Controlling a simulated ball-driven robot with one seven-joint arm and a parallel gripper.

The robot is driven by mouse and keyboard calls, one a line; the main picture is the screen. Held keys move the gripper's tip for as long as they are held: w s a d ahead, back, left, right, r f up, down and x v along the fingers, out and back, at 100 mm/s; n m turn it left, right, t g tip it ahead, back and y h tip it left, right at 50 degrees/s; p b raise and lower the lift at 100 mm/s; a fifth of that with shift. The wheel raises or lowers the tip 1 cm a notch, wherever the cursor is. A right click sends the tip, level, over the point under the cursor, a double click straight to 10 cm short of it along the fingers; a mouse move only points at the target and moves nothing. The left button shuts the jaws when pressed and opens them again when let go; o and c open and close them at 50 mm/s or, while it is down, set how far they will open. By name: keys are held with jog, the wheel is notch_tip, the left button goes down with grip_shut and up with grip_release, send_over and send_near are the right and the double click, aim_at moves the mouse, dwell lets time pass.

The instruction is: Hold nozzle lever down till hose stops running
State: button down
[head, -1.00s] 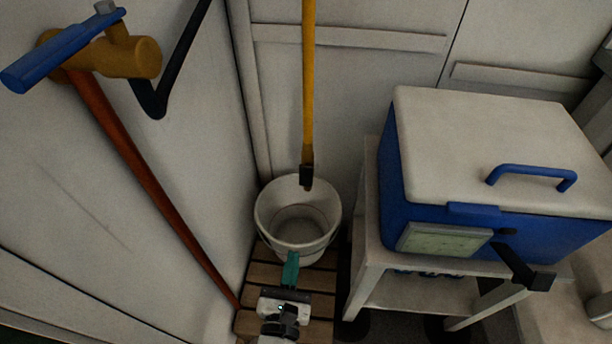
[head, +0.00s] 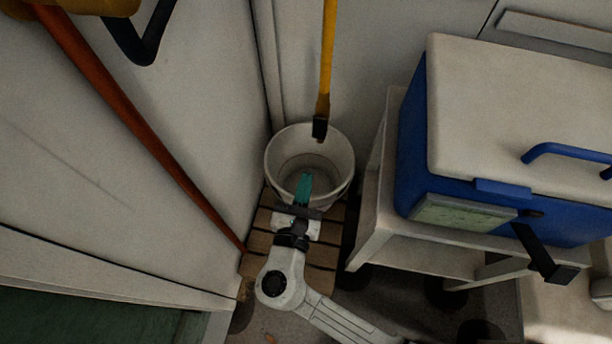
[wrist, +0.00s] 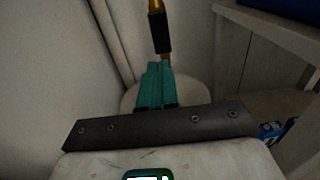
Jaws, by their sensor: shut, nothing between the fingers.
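A yellow hose (head: 327,60) hangs down along the back wall. It ends in a black nozzle (head: 320,128) over the white bucket (head: 268,165). In the wrist view the black nozzle (wrist: 161,34) has a small brass-coloured tip below it. I cannot make out a separate lever on it, nor any running water. My gripper (head: 305,180) has teal fingers, shut and empty, at the bucket's near side, below the nozzle in the picture. In the wrist view the closed fingers (wrist: 153,75) point toward the nozzle, with no clear contact.
The bucket stands on a slatted wooden platform (head: 258,240). A white stand (head: 375,245) with a blue box (head: 412,150) is close on the right. A red-brown pipe (head: 130,120) slants along the left wall, below a partly cropped brass fitting (head: 85,6).

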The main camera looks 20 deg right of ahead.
aim_at(318, 131)
jog(key=b+x, duration=0.2)
jog(key=x, duration=0.8)
jog(key=shift+w+d+f, duration=0.1)
jog(key=shift+w, duration=0.05)
jog(key=shift+w+d+b, duration=0.35)
jog(key=shift+w, duration=0.1)
